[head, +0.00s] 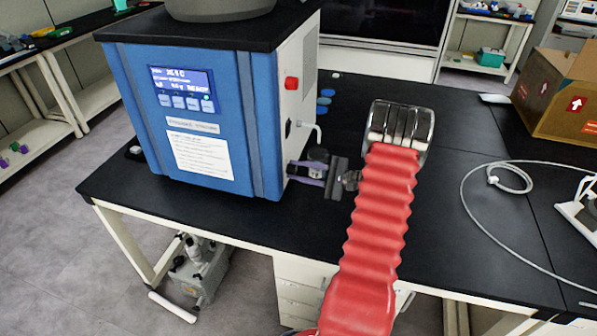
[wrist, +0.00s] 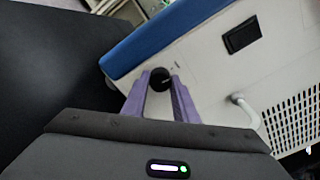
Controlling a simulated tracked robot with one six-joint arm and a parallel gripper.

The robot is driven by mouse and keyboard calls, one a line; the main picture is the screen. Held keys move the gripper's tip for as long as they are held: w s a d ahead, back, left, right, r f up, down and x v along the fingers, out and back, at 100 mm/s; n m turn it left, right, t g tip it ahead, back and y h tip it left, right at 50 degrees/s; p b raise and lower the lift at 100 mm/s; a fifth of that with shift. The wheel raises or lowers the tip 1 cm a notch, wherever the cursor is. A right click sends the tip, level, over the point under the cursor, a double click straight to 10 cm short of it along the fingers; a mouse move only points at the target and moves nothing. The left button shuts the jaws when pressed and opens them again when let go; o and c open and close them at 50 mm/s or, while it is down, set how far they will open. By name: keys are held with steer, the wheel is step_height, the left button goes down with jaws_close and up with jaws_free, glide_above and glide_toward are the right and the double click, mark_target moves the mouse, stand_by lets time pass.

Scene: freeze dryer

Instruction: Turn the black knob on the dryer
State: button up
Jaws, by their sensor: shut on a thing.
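The freeze dryer (head: 151,118) is a blue-fronted box with a black top and a white side panel (head: 309,85), standing on the black bench. The black knob (wrist: 160,79) is small and round, on the white side panel near the blue edge in the wrist view. My gripper (wrist: 160,87) has its two purple fingers on either side of the knob and is shut on it.
On the side panel are a red button (head: 291,83), a black rocker switch (wrist: 242,35) and a bent white pipe (head: 318,132) close above my gripper. Blue discs (head: 325,100) lie behind. A cardboard box (head: 555,97) and white tubing (head: 463,200) are on the right.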

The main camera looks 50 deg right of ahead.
steer(key=shift+s+f+n, duration=0.1)
steer(key=shift+s+n, duration=0.05)
steer(key=shift+n, duration=0.65)
steer(key=shift+a, duration=0.1)
steer(key=o, duration=1.1)
steer(key=shift+c, duration=0.2)
steer(key=v, duration=1.3)
steer(key=shift+s+d, duration=0.3)
